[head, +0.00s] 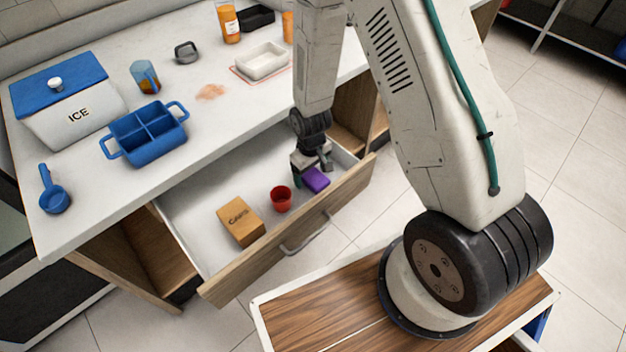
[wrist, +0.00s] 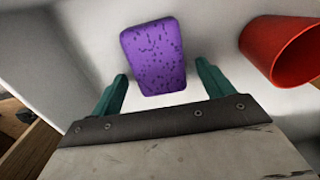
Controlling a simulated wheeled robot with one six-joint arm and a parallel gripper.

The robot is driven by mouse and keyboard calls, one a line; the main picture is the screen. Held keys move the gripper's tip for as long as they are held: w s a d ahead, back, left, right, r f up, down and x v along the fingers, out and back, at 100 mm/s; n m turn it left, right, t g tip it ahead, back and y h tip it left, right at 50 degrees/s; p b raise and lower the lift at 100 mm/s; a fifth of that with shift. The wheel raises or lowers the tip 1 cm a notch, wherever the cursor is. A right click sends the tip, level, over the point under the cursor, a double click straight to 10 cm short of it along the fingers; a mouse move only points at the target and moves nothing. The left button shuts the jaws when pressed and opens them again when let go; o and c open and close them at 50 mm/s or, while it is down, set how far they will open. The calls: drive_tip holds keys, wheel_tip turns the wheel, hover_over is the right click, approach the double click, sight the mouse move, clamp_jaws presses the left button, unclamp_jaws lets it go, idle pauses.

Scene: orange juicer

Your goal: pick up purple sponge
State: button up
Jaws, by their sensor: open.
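The purple sponge (head: 316,180) lies in the open drawer, near its right end, in the head view. In the wrist view the sponge (wrist: 153,56) is a speckled purple block on the drawer's white floor. My gripper (wrist: 160,84) is open, with its two green fingertips spread to either side of the sponge's near end. Most of the sponge lies beyond the fingertips. In the head view my gripper (head: 311,172) is down inside the drawer at the sponge, and it hides part of it. I cannot tell whether the fingers touch the sponge.
A red cup (head: 281,199) stands left of the sponge; it also shows in the wrist view (wrist: 285,50). A cardboard box (head: 240,221) is farther left in the drawer. The wooden drawer front (head: 290,238) and side walls bound the space. The counter (head: 205,112) is above.

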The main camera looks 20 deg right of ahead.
sight(311, 174)
drive_tip(key=c, duration=1.1)
drive_tip(key=shift+r, duration=0.1)
wheel_tip(311, 174, up, 10)
drive_tip(key=shift+f, duration=0.1)
